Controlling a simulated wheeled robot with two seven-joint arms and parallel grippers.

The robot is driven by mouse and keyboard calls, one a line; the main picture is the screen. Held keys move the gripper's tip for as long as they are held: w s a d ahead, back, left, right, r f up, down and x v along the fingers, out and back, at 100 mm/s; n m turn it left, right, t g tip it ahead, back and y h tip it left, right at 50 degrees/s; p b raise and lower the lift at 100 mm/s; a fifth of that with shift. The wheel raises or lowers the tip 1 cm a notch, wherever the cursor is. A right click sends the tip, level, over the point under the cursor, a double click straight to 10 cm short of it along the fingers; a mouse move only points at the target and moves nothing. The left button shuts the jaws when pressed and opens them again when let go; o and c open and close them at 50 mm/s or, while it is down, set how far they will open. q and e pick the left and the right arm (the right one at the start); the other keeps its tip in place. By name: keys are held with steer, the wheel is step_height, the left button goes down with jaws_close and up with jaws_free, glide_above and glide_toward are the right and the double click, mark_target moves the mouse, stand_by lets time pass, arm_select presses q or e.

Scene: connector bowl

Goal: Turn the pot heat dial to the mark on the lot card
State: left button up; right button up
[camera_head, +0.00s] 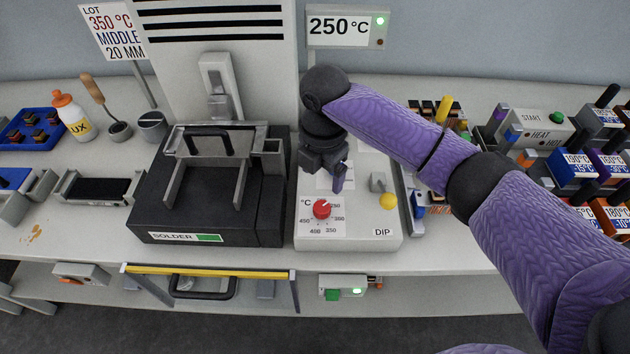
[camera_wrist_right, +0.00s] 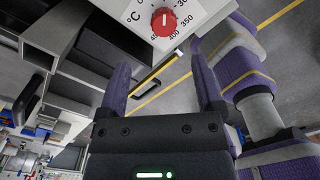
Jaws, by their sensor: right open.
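The red heat dial (camera_head: 321,208) sits on the grey DIP control box (camera_head: 347,239), inside a printed scale in °C. Its white pointer appears turned toward the upper right, near the 250 mark. The lot card (camera_head: 112,32) reads 350 °C, MIDDLE, 20 MM. The display (camera_head: 338,27) above reads 250 °C. My right gripper (camera_head: 338,180) is above and just behind the dial. In the wrist view its two purple fingers (camera_wrist_right: 160,65) are spread with nothing between them, and the dial (camera_wrist_right: 164,21) lies beyond the fingertips. My left gripper is out of view.
The black solder pot (camera_head: 190,212) stands left of the control box. A yellow knob (camera_head: 388,201) and small lever (camera_head: 378,182) are on the box right of the dial. Several labelled blocks (camera_head: 575,165) fill the right bench.

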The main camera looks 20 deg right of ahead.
mark_target(323, 207)
steer(key=f+b, duration=0.1)
steer(key=f, duration=0.2)
steer(key=f+b, duration=0.1)
steer(key=f, duration=0.5)
steer(key=shift+s+b, duration=0.25)
steer(key=shift+b, duration=0.15)
steer(key=shift+f, duration=0.3)
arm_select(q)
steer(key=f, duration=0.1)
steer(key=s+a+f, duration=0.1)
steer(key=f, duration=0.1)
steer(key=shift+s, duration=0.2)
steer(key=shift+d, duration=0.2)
arm_select(e)
jaws_close()
